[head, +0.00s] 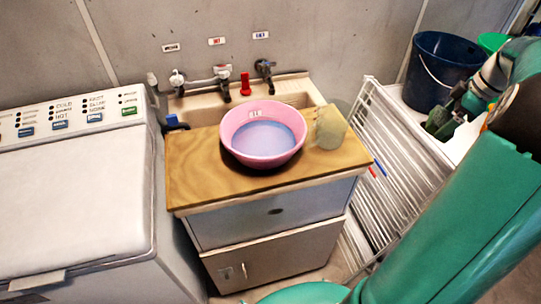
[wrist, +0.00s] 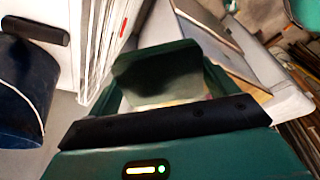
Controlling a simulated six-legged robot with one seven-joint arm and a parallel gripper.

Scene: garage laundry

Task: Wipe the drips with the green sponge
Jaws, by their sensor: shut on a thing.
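My gripper (wrist: 160,85) fills the middle of the wrist view. It is shut on a dark green block, which I take to be the green sponge (wrist: 158,72). Its lower part is hidden by the black bar of the gripper. In the head view my gripper (head: 446,116) is at the right, in front of the white surface by the navy bucket, well right of the sink. The sponge cannot be told clearly from the gripper there. I cannot make out any drips in either view.
A pink basin (head: 251,155) with bluish liquid stands on a wooden board (head: 200,178). A see-through jar (head: 329,128) stands right of it. A white rack (head: 385,185) leans beside the cabinet. A navy bucket (head: 437,65) is at right, a white washer (head: 70,205) at left.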

